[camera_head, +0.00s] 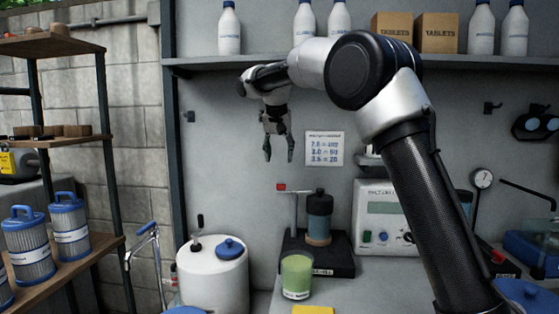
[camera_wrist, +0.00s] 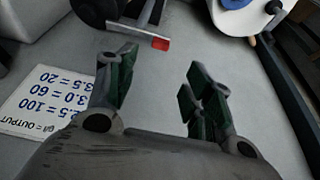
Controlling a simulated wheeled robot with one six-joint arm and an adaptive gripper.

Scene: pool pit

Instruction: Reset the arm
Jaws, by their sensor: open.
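My gripper (camera_head: 278,150) hangs with its fingers pointing down in front of the grey back wall, below the shelf and left of the wall chart. It is open and nothing is between its fingers. My arm rises from the lower right, bends at the elbow near the shelf and reaches left. In the wrist view, the two fingers of my gripper (camera_wrist: 158,95) are spread apart with bare grey surface between them.
A shelf (camera_head: 270,62) with white bottles and tablet boxes runs behind my arm. Below are a white tank (camera_head: 212,282), a green-filled beaker (camera_head: 296,278), a stand with a red-tipped lever (camera_head: 281,187) and a test instrument (camera_head: 380,218). Filter cartridges (camera_head: 70,230) stand on the left rack.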

